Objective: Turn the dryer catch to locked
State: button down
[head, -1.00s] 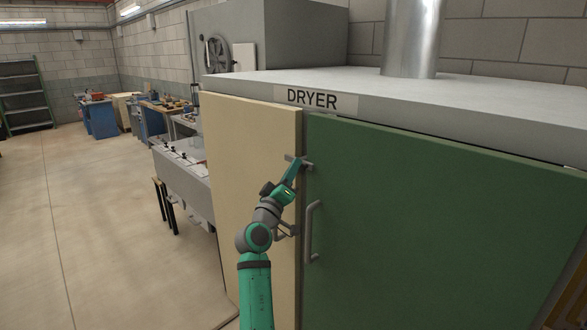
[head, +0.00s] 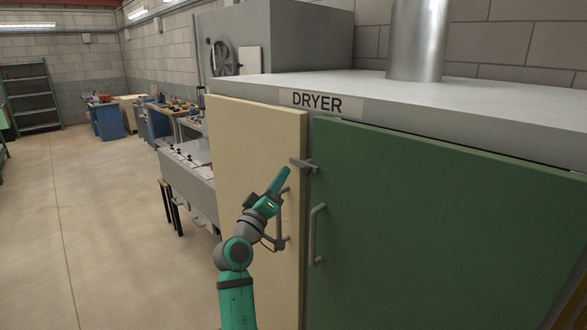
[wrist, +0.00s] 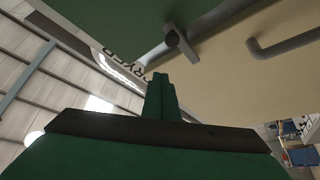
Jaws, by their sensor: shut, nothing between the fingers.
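The dryer catch (head: 304,165) is a small grey bar near the top of the seam between the cream door (head: 255,150) and the green door (head: 440,220). It lies crosswise over the seam, roughly level in the head view. In the wrist view the catch (wrist: 181,42) also spans the dark seam. My gripper (head: 286,171) is shut and empty. It is in front of the cream door, just left of the catch and apart from it. In the wrist view its closed fingertips (wrist: 161,82) are below the catch in the picture.
A grey handle (head: 317,235) is on the green door below the catch. The cream door's handle (head: 284,215) is partly behind my arm. The DRYER label (head: 318,102) is above the doors. Open floor (head: 110,220) lies to the left.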

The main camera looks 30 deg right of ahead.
jog(key=shift+s+a+f, duration=0.1)
jog(key=shift+a+f, duration=0.2)
jog(key=shift+a, duration=0.4)
jog(key=shift+s+a+f, duration=0.1)
jog(key=shift+a+f, duration=0.2)
jog(key=shift+a, duration=0.35)
